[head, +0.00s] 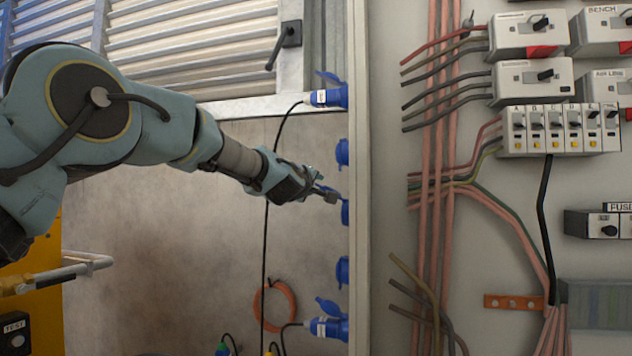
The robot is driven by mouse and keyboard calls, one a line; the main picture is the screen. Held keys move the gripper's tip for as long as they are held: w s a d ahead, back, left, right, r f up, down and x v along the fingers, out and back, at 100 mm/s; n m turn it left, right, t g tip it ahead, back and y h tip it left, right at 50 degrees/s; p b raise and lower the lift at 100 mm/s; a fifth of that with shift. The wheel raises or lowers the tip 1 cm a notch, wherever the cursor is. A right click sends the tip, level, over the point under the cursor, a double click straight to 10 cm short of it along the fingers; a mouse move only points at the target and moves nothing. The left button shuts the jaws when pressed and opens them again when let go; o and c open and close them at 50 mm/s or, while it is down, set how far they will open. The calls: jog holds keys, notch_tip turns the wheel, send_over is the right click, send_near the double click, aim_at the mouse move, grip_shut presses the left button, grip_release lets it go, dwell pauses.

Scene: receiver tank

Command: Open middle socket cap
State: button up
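Several blue sockets stand in a column on the left side of the panel's edge. The middle socket (346,212) is largely hidden by my gripper and the panel edge, so I cannot make out its cap. My gripper (330,196) reaches in from the left, with its fingertips at or just in front of the top of that socket. I cannot tell whether the fingers touch the cap or how far apart they are.
The top socket (336,95) and the bottom socket (332,326) have raised caps and plugs with black cables. Other blue sockets sit just above (343,152) and below (343,271) the middle one. The panel edge (359,240) is close right of my gripper. An orange cable coil (262,308) hangs lower left.

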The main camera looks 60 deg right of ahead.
jog(key=shift+w+d, duration=0.2)
jog(key=shift+d, duration=0.4)
grip_shut()
dwell(1.1)
